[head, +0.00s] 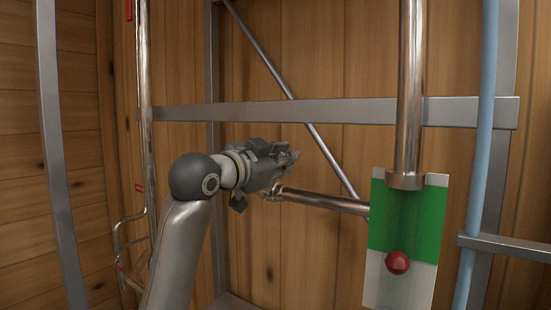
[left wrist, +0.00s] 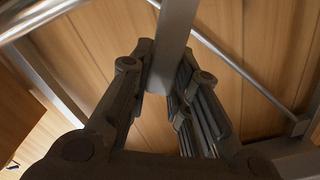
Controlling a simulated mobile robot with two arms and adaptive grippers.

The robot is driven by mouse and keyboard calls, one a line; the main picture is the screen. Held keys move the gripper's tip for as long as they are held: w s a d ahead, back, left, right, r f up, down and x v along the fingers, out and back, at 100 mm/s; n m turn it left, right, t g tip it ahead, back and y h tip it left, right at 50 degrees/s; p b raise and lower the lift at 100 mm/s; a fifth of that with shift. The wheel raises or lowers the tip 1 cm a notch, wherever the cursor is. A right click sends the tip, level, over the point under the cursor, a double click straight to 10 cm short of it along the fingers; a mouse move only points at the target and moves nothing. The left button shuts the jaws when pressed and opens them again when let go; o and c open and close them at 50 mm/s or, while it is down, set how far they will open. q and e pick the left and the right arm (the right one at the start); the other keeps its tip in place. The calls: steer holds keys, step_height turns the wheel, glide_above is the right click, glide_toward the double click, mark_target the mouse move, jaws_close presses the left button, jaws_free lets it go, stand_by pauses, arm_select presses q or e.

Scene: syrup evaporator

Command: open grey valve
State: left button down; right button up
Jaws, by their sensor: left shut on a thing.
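My left gripper (head: 290,158) reaches in from the left in the head view, beside the end of a shiny horizontal pipe (head: 325,201). In the left wrist view, the two dark fingers (left wrist: 162,85) are shut on a flat grey bar (left wrist: 175,40), one finger on each side. The bar looks like the handle of the grey valve; its lower end shows between the fingers. In the head view, the gripper hides most of the valve, so how far it is turned cannot be told. My right gripper is not in view.
A grey frame beam (head: 330,112) runs just above the gripper. A vertical pipe (head: 410,80) meets a green and white panel (head: 405,225) with a red knob (head: 398,262) at right. A light blue pipe (head: 483,130) stands farther right. A wooden wall (head: 300,250) is behind.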

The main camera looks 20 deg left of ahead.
arm_select(q)
steer(key=shift+s+d+f+m, duration=0.15)
steer(key=shift+d+f+m, duration=0.1)
steer(key=shift+d+m, duration=0.25)
steer(key=c, duration=1.3)
jaws_free()
steer(key=shift+s+a, duration=0.1)
steer(key=v, duration=1.2)
steer(key=shift+c, duration=0.6)
